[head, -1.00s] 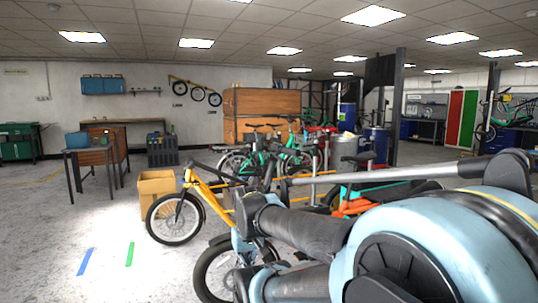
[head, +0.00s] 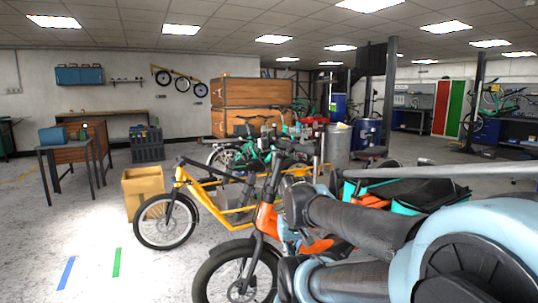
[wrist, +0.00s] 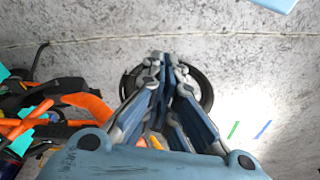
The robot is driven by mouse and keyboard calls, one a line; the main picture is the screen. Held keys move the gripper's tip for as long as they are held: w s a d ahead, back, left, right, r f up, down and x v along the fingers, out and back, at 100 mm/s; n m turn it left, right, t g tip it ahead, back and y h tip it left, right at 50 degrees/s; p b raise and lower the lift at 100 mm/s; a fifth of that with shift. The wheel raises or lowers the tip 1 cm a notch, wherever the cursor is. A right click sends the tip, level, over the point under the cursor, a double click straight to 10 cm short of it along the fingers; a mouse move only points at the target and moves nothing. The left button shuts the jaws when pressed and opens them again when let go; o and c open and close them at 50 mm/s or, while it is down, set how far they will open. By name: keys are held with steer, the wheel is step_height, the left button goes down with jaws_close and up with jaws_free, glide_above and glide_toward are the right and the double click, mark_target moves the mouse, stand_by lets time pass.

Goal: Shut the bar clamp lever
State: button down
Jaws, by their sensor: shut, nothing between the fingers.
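I cannot make out the bar clamp or its lever in either view. An orange cargo bike (head: 267,218) stands close ahead in the head view, partly hidden behind my arm. Its orange frame (wrist: 86,104) seems to show at the left of the wrist view. My gripper (wrist: 167,60) is shut and empty in the wrist view. Its fingertips lie in front of a dark wheel (wrist: 204,92), apparently above it; I cannot tell the gap. In the head view my arm fills the lower right and my fingers cannot be made out.
A yellow cargo bike (head: 205,195) and a cardboard box (head: 143,190) stand left of the orange bike. Blue tape (head: 66,272) and green tape (head: 117,262) mark open floor at the left. A table (head: 62,146) stands farther back.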

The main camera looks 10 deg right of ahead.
steer(key=w+r+n+t+h, duration=0.1)
steer(key=w+r+h, duration=0.1)
steer(key=w+r, duration=0.9)
steer(key=w+r+t+h, duration=0.1)
steer(key=w+r+h, duration=0.1)
steer(key=w+r, duration=0.9)
steer(key=w+a+r+h, duration=0.3)
steer(key=w+a, duration=0.1)
steer(key=w, duration=0.6)
steer(key=w+a+r+h, duration=0.3)
steer(key=w+r+h, duration=0.1)
steer(key=w, duration=0.6)
steer(key=x, duration=0.9)
steer(key=shift+f+m, duration=0.3)
steer(key=shift+f, duration=0.2)
steer(key=shift+s, duration=0.25)
